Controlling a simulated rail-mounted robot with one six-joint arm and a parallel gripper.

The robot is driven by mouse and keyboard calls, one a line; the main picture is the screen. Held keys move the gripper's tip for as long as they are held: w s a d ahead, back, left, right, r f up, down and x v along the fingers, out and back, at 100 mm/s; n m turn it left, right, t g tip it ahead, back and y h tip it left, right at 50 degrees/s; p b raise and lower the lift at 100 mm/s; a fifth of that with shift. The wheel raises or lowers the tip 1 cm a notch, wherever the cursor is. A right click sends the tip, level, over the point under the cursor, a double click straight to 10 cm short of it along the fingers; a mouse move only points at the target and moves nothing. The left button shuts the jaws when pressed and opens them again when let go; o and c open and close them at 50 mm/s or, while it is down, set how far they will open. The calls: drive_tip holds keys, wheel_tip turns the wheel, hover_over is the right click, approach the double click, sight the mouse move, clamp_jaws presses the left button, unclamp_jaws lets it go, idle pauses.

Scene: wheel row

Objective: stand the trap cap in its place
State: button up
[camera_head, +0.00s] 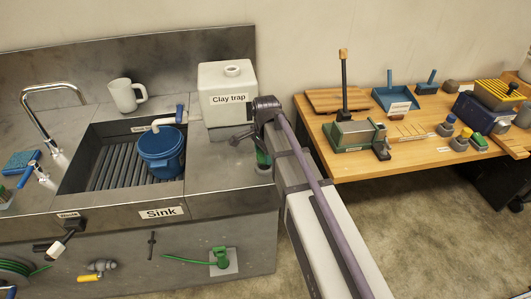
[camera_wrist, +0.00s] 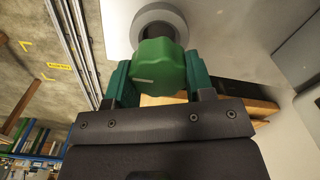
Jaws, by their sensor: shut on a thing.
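The trap cap (camera_wrist: 157,64), green with a lobed edge and a pale line on its face, sits between the green fingers of my gripper (camera_wrist: 157,78). My gripper is shut on it. In the head view my gripper (camera_head: 262,158) is low beside the right end of the sink counter, and the cap cannot be told apart there. The white clay trap (camera_head: 228,100) stands on the counter, with a round opening (camera_head: 232,70) on top. In the wrist view a grey round collar (camera_wrist: 160,20) on a pale surface lies just beyond the cap; whether they touch is unclear.
The sink (camera_head: 105,170) holds a blue bucket (camera_head: 161,155). A white mug (camera_head: 125,95) stands behind it. On the right, a wooden table (camera_head: 350,165) carries a green-based fixture (camera_head: 355,136), a blue dustpan (camera_head: 395,98) and several small items. A gap separates counter and table.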

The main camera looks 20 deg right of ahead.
drive_tip(key=shift+f+b, duration=1.4)
drive_tip(key=o, duration=1.3)
drive_tip(key=shift+r, duration=0.1)
wheel_tip(320, 180, up, 11)
drive_tip(key=p, duration=1.1)
